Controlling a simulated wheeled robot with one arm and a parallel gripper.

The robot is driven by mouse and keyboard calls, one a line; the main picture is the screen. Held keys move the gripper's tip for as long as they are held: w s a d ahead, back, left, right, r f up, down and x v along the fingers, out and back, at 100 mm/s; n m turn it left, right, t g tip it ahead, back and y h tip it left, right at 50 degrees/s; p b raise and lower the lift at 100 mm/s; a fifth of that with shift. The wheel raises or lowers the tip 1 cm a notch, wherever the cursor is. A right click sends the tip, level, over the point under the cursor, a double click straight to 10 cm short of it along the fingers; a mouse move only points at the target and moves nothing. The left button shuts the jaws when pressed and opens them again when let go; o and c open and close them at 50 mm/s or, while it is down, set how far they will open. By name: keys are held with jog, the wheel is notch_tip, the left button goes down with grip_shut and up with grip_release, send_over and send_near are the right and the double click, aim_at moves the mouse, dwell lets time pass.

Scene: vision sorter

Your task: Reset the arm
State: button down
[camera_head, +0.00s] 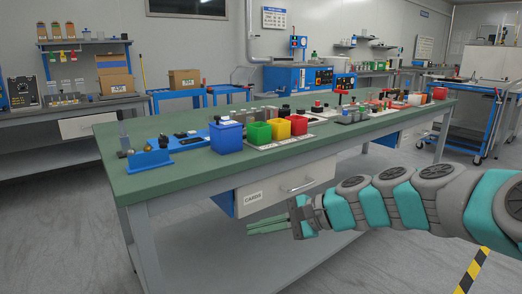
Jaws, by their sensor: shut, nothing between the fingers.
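My arm (412,204) reaches in from the right edge, stretched out roughly level in front of the workbench. My gripper (254,227) is at its left end, with its green fingers pointing left. The fingers are shut and hold nothing. The gripper is below the level of the green tabletop, in front of the bench's lower frame and just below the white drawer (262,199). I cannot tell how far it is from the drawer.
The workbench (150,190) carries a blue bin (226,137), a green bin (259,133), a yellow bin (299,125), a red bin (280,129) and a blue fixture (150,160). A cart (462,130) stands at right. Floor at left is clear.

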jog(key=s+f+n+g+h, duration=0.3)
jog(key=s+f+n, duration=0.2)
jog(key=s, duration=0.6)
jog(key=s+d+f+n+g+h+p, duration=0.1)
jog(key=s+d+f+n+h, duration=0.2)
jog(key=s+d, duration=0.4)
jog(key=s+d+f+n+g+h, duration=0.1)
jog(key=s+d+f+n+h, duration=0.2)
jog(key=s+d+h, duration=0.3)
jog(key=s+d+f, duration=0.1)
jog(key=s+d, duration=0.1)
jog(key=s, duration=0.3)
jog(key=shift+s+f+p, duration=0.35)
jog(key=shift+s, duration=0.05)
